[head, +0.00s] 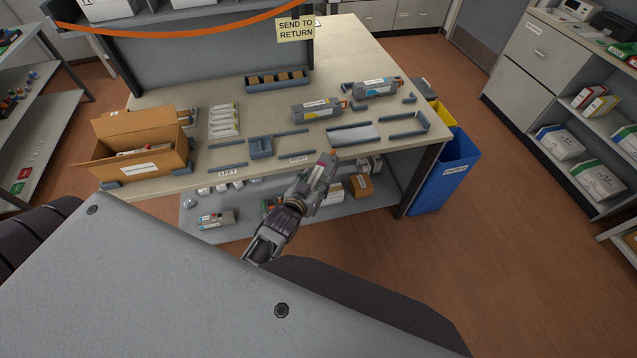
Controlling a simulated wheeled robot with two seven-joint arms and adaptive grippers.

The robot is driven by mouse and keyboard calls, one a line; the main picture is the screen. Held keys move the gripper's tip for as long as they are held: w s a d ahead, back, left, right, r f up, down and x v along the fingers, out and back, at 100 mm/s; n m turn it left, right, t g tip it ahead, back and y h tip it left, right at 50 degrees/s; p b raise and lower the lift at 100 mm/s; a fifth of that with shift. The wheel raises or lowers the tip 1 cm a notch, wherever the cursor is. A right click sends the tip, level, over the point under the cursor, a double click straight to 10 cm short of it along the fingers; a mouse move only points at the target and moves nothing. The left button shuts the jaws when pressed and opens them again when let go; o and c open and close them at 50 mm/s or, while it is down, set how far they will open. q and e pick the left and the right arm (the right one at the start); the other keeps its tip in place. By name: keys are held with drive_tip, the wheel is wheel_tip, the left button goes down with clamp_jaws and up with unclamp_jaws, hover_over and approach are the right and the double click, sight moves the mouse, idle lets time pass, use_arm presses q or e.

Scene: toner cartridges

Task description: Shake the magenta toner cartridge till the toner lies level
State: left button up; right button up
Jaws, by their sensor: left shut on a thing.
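My left gripper (307,192) is shut on a grey toner cartridge (324,172) with a small pinkish patch and an orange-red end. I take it for the magenta cartridge. It is held tilted, its top end up and to the right, in front of the table's near edge in this view. The fingers hide its lower part, and the toner inside cannot be seen. My right gripper is not in view.
The table (190,181) bears an open cardboard box (170,158), a yellow-marked cartridge (318,109), a blue-marked cartridge (376,88) and low grey guides (262,147). Another cartridge (215,219) lies on the lower shelf. A blue bin (447,175) stands right of the table; floor beyond is clear.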

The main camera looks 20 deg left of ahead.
sight(315, 184)
use_arm(q)
drive_tip(key=shift+r, duration=0.15)
drive_tip(key=shift+r, duration=3)
drive_tip(key=shift+f, duration=0.1)
drive_tip(key=shift+f+b, duration=1.5)
drive_tip(key=shift+f, duration=1.5)
drive_tip(key=shift+r, duration=0.15)
drive_tip(key=shift+r+p, duration=1.55)
drive_tip(key=shift+p, duration=0.1)
drive_tip(key=shift+r, duration=1.4)
